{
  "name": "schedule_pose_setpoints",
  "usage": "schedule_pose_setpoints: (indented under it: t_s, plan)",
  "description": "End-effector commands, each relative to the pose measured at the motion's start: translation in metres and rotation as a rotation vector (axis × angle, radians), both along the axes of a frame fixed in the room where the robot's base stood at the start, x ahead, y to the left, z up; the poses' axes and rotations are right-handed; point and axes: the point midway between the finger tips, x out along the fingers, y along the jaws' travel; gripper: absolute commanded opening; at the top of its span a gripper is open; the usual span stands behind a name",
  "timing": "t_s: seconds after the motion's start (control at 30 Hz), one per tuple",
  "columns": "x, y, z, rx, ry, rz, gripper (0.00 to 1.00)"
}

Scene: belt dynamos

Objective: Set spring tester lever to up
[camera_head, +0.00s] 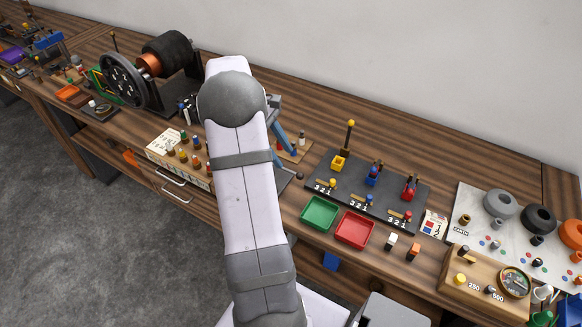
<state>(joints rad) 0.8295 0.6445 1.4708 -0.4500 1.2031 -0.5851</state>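No thing in view is plainly labelled as the spring tester, so I cannot tell for sure which one it is. A blue-grey slanted piece (284,138) stands just right of my arm, partly hidden by it. A small dark knob (300,175) shows low beside it. A dark panel (322,168) to the right carries yellow (339,163), blue (372,176) and red (409,188) switch-like parts; a rod with a yellow ball (351,123) stands upright behind the yellow one. My arm covers the middle of the bench, and my gripper is hidden behind it.
A green tray (304,219) and a red tray (338,238) lie at the bench's front edge. A large wheel with a coil (166,53) stands at the left. A white board (475,212) with ring-shaped parts and a wooden meter box (450,290) are at the right.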

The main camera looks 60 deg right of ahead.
Motion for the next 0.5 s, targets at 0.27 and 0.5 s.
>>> schedule_pose_setpoints:
  t_s: [0.27, 0.5]
  plan:
    - [-0.003, -0.001, -0.007, 0.004, 0.001, 0.005, 0.35]
    - [-0.015, -0.006, -0.032, 0.004, 0.001, 0.002, 0.35]
